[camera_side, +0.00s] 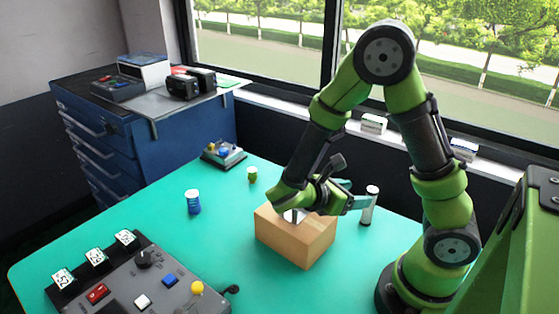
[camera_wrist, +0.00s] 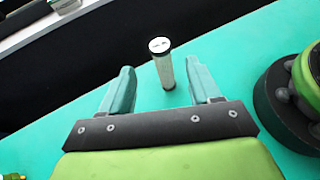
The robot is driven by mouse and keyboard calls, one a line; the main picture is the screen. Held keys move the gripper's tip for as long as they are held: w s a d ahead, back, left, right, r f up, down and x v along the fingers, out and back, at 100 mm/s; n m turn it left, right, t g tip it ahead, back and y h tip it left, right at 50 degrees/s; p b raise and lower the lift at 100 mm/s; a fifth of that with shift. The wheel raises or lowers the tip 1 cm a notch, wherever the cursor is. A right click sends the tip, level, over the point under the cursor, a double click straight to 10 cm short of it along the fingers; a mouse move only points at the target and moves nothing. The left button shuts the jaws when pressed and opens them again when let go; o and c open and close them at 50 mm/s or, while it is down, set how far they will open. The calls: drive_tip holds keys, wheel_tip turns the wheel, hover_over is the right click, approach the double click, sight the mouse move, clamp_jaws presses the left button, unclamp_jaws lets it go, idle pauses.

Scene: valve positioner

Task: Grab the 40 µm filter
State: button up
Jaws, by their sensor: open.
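My gripper (camera_side: 358,194) is low and roughly level, reaching over the block toward the cylinder. In the wrist view my gripper (camera_wrist: 160,82) is open, its teal fingers to the left and right of the cylinder's line. I cannot tell whether the cylinder is between the fingertips or just beyond them.
The wooden block (camera_side: 296,238) sits below my wrist. A blue-and-white jar (camera_side: 193,204) and a small green jar (camera_side: 252,174) stand further left. A control panel (camera_side: 145,285) fills the front left, and a small button box (camera_side: 223,154) sits at the back.

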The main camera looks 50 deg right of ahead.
sight(376, 193)
drive_tip(key=x, duration=0.9)
drive_tip(key=shift+s+d+f, duration=0.1)
drive_tip(key=shift+s+d, duration=0.15)
drive_tip(key=shift+d, duration=0.05)
drive_tip(key=c, duration=1)
